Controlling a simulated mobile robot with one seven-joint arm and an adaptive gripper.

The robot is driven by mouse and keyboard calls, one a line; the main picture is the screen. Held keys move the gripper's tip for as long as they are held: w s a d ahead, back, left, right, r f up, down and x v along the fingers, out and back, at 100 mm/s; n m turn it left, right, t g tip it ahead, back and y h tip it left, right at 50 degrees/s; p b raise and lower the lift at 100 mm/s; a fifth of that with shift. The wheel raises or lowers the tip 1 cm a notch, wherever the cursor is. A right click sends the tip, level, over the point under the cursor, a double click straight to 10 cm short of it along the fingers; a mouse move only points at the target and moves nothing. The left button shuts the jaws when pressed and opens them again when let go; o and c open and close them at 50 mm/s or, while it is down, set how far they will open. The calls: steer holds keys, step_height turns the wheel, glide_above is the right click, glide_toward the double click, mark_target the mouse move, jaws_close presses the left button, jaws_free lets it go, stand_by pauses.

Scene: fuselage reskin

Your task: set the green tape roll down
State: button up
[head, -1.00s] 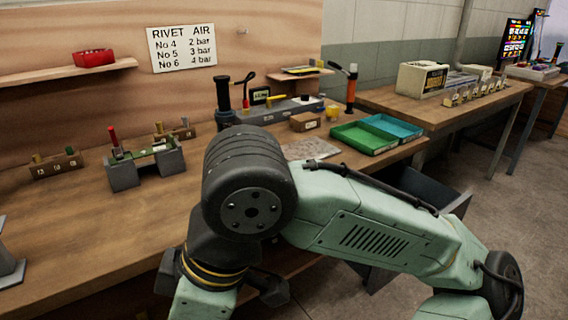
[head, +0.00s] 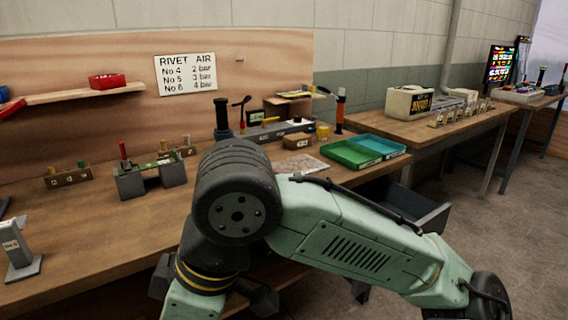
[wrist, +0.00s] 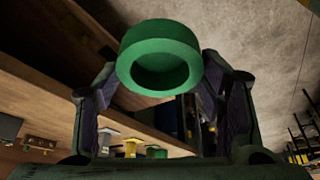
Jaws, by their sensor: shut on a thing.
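The green tape roll (wrist: 160,52) shows in the wrist view, its round hole facing the camera. My gripper (wrist: 158,80) has a dark finger on each side of the roll and is shut on it. The roll is held up, with floor and a wooden edge behind it. In the head view my arm crosses in front of the workbench (head: 90,240), and my gripper and the roll cannot be made out there.
A green tray (head: 348,154) and a teal tray (head: 380,144) stand at the bench's right end, near a small cardboard box (head: 298,141). An open drawer (head: 425,215) juts out below. A grey stand (head: 20,255) is at the left. The front left bench top is mostly clear.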

steer(key=w+a+r+m, duration=0.2)
steer(key=w+r+m, duration=0.1)
steer(key=w, duration=0.7)
steer(key=w+d+f+m+t+h, duration=0.1)
steer(key=w+d+f+m+t, duration=0.15)
steer(key=w, duration=0.65)
steer(key=w+d+f+m+t, duration=0.15)
steer(key=w+f+m, duration=0.25)
steer(key=w, duration=0.4)
steer(key=w+d+f+m+h, duration=0.1)
steer(key=w+d+f+m, duration=0.2)
steer(key=f, duration=0.5)
steer(key=w+d+f+m+h, duration=0.1)
steer(key=w+d+f+m, duration=0.1)
steer(key=w+f, duration=0.35)
steer(key=s+d+f+m, duration=0.1)
steer(key=s+d+f, duration=0.1)
steer(key=f, duration=0.8)
steer(key=s+d+f+m+h, duration=0.1)
steer(key=s+f, duration=0.4)
steer(key=f, duration=0.6)
steer(key=s+d+f+m, duration=0.1)
steer(key=s+d+f, duration=0.2)
steer(key=f, duration=0.7)
steer(key=shift+s+f+m+t, duration=0.3)
steer(key=shift+m, duration=0.05)
